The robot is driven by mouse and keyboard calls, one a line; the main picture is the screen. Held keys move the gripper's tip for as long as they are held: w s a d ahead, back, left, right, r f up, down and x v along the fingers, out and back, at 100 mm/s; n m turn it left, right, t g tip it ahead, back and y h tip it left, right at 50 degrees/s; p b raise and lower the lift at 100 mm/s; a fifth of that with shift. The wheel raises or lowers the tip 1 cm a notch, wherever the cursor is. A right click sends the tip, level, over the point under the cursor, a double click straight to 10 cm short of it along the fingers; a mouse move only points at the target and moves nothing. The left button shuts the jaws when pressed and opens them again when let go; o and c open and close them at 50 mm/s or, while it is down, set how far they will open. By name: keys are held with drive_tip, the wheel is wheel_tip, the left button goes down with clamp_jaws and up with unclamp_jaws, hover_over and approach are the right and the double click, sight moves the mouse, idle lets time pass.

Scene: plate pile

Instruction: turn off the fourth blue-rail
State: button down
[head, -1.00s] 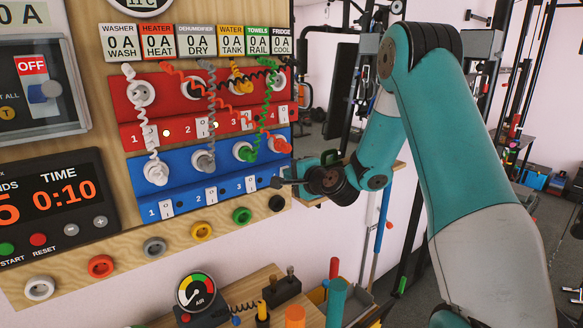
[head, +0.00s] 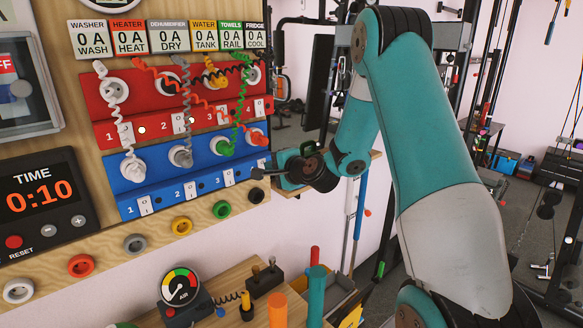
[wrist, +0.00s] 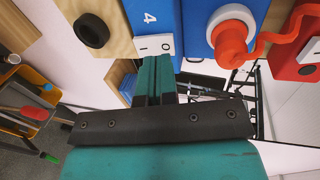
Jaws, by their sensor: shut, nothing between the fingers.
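The blue rail (head: 160,188) is the lower strip on the wooden board, with numbered rocker switches under its sockets. In the wrist view, the fourth blue-rail switch (wrist: 165,45) is white with dash and circle marks, beside the number 4. An orange-red plug (wrist: 231,40) with a coiled cord sits in the socket next to it; it also shows in the head view (head: 256,137). My gripper (wrist: 156,62) is shut and empty, its fingertips at the switch's near edge. I cannot tell whether they touch it. In the head view, my gripper (head: 258,173) hides most of this switch.
The red rail (head: 95,101) with coiled cords lies above the blue one. A black ring (head: 256,195) is just below the fourth switch. A table (head: 225,290) with an air gauge (head: 181,287) and upright coloured handles stands below the board.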

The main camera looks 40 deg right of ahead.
drive_tip(key=r+b+v, duration=0.1)
drive_tip(key=b+v, duration=0.2)
drive_tip(key=v, duration=0.8)
drive_tip(key=shift+s+r, duration=0.15)
drive_tip(key=shift+r, duration=0.25)
drive_tip(key=s+a+n+g+y, duration=0.25)
drive_tip(key=a+n, duration=0.35)
drive_tip(key=a, duration=0.4)
drive_tip(key=s+a+n+g+y, duration=0.1)
drive_tip(key=a+n+g+y, duration=0.3)
drive_tip(key=a, duration=0.5)
drive_tip(key=s+a+f+n+g+h, duration=0.1)
drive_tip(key=s+a+n+g, duration=0.3)
drive_tip(key=s+n, duration=0.3)
drive_tip(key=s+a+f+n+g+h, duration=0.1)
drive_tip(key=s+a+n+g, duration=0.3)
drive_tip(key=s+n, duration=0.4)
drive_tip(key=s+a, duration=0.1)
drive_tip(key=s, duration=0.4)
drive_tip(key=shift+s+a+g, duration=0.15)
drive_tip(key=shift+a+g, duration=0.15)
drive_tip(key=shift+g, duration=0.05)
